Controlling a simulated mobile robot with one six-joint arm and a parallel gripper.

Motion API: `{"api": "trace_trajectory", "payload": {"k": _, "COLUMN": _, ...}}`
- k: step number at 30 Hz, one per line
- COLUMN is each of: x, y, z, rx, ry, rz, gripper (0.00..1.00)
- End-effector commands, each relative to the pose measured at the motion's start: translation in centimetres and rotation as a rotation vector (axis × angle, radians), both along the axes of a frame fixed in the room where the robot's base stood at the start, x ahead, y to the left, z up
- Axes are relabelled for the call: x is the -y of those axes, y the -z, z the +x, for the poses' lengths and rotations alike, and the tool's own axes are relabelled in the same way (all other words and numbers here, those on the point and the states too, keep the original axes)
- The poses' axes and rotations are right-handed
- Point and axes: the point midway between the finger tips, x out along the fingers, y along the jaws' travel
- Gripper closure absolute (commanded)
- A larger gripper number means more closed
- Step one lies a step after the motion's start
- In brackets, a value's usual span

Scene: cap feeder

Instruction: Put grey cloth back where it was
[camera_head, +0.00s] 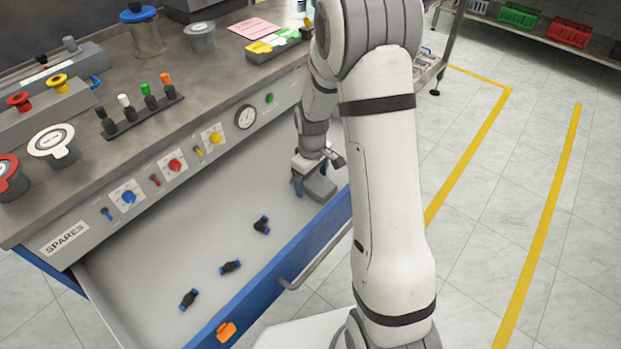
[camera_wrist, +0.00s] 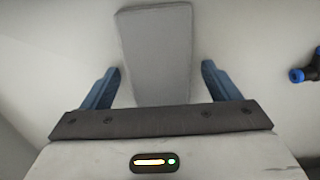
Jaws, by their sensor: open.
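The grey cloth (camera_head: 321,187) looks like a folded flat rectangle and lies in the right end of the open drawer (camera_head: 150,265). It also shows in the wrist view (camera_wrist: 155,45), running from the top edge down between my fingers. My gripper (camera_head: 298,184) points down over the drawer beside the cloth. In the wrist view my gripper (camera_wrist: 160,70) is open, with one blue finger on each side of the cloth and a gap to it on both sides. I cannot tell how far the fingertips are above the drawer floor.
Black and blue fittings (camera_head: 230,267) lie loose on the drawer floor; one (camera_wrist: 306,74) is right of my gripper. An orange clip (camera_head: 226,332) sits on the drawer's blue front edge. The bench front (camera_head: 165,170) with knobs and a gauge (camera_head: 246,117) rises behind the drawer.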

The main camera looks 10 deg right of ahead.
Motion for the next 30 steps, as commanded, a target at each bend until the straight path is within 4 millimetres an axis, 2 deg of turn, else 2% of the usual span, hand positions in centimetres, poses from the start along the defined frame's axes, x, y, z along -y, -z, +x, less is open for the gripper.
{"api": "trace_trajectory", "payload": {"k": 4, "x": 0.0, "y": -0.3, "z": 0.0, "rx": 0.001, "ry": 0.000, "rz": 0.001, "gripper": 0.17}}
{"api": "trace_trajectory", "payload": {"k": 7, "x": 0.0, "y": -1.2, "z": 0.1, "rx": 0.004, "ry": 0.000, "rz": 0.000, "gripper": 0.17}}
{"api": "trace_trajectory", "payload": {"k": 21, "x": 0.0, "y": -10.5, "z": 0.1, "rx": 0.003, "ry": -0.001, "rz": 0.000, "gripper": 0.17}}
{"api": "trace_trajectory", "payload": {"k": 27, "x": 0.0, "y": -12.3, "z": -0.1, "rx": 0.002, "ry": 0.002, "rz": 0.000, "gripper": 0.17}}
{"api": "trace_trajectory", "payload": {"k": 30, "x": 0.0, "y": -13.4, "z": -0.9, "rx": 0.009, "ry": 0.025, "rz": 0.000, "gripper": 0.17}}
